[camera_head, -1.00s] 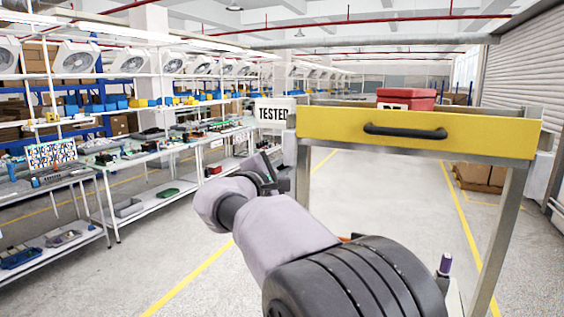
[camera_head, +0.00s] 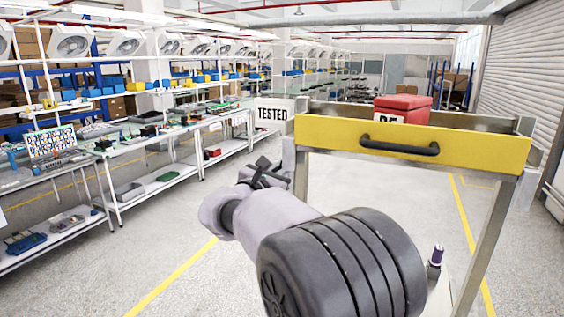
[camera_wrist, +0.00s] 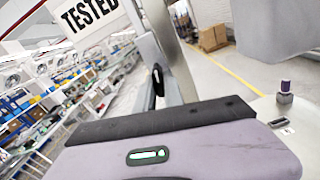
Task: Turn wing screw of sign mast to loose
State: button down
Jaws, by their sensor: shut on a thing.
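The sign mast's white plate reading TESTED (camera_head: 274,114) stands left of the cart's yellow drawer; it also shows at the top left of the wrist view (camera_wrist: 88,14). A grey post (camera_head: 288,156) is below the plate in the head view. My gripper (camera_head: 268,173) is at this post, below the plate, with its dark jaws shut on a small part there. The wing screw seems to be the dark upright piece (camera_wrist: 157,78) beside the post in the wrist view. The exact grip and the screw's angle are hard to make out.
The cart's yellow drawer (camera_head: 415,142) with a black handle is right of the mast, and a red box (camera_head: 402,108) stands behind it. A purple-topped knob (camera_head: 436,256) is on the cart at lower right. Benches line the left; the floor between is clear.

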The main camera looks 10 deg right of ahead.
jog(key=shift+n+p, duration=0.6)
jog(key=shift+n, duration=0.5)
jog(key=c, duration=1.4)
grip_release()
jog(key=shift+c, duration=0.2)
jog(key=shift+s, duration=0.1)
jog(key=v, duration=1.7)
jog(key=shift+s, duration=0.15)
